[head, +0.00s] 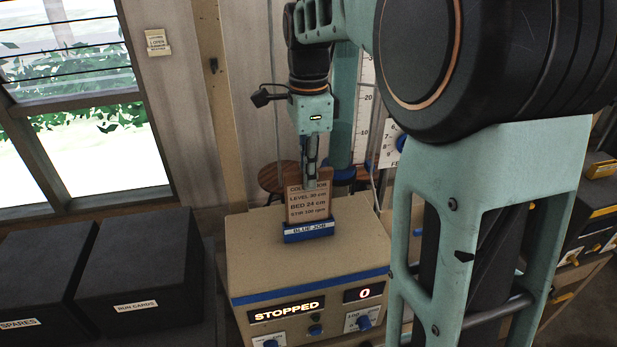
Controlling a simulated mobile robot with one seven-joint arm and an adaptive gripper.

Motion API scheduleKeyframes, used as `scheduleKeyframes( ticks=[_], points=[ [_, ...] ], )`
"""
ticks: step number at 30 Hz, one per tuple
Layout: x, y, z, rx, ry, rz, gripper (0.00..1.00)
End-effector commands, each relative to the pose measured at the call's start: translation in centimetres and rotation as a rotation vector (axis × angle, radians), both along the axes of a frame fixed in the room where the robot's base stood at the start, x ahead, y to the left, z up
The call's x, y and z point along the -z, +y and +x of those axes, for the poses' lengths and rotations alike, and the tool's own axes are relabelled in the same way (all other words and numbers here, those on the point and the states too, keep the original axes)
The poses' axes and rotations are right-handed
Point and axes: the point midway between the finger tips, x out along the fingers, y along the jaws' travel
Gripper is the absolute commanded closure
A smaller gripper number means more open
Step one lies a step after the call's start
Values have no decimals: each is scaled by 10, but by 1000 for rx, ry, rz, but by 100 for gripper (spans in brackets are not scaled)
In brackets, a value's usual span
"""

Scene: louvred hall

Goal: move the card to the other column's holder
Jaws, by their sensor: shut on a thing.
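The card (308,205) is brown with printed lines, including a level and a bed height in cm. It stands upright at the blue holder (309,232) marked "BLUE JOB", on top of a beige control box (255,262). My gripper (310,180) points down from above and is shut on the card's top edge, covering part of its heading. The card's lower edge is behind the holder's front, so I cannot tell whether it is fully seated.
The box's front shows a "STOPPED" display (287,311), a "0" display and blue knobs. Dark boxes (140,268), one labelled "RUN CARDS", stand at the left. Yellow-trimmed equipment (601,212) is at the far right. My arm hides much of the right side.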

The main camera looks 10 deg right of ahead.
Motion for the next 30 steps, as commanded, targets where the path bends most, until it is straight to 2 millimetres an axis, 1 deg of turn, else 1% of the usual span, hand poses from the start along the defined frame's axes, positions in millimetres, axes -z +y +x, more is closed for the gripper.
scheduleKeyframes(
  ticks=[1,3,17,22,30],
  points=[
    [-9,0,0,0,-1,0,100],
    [-18,0,0,-1,-1,0,100],
    [-74,0,0,0,-1,0,100],
    [-87,0,1,0,-2,0,100],
    [-88,0,0,0,-1,0,100]
  ],
)
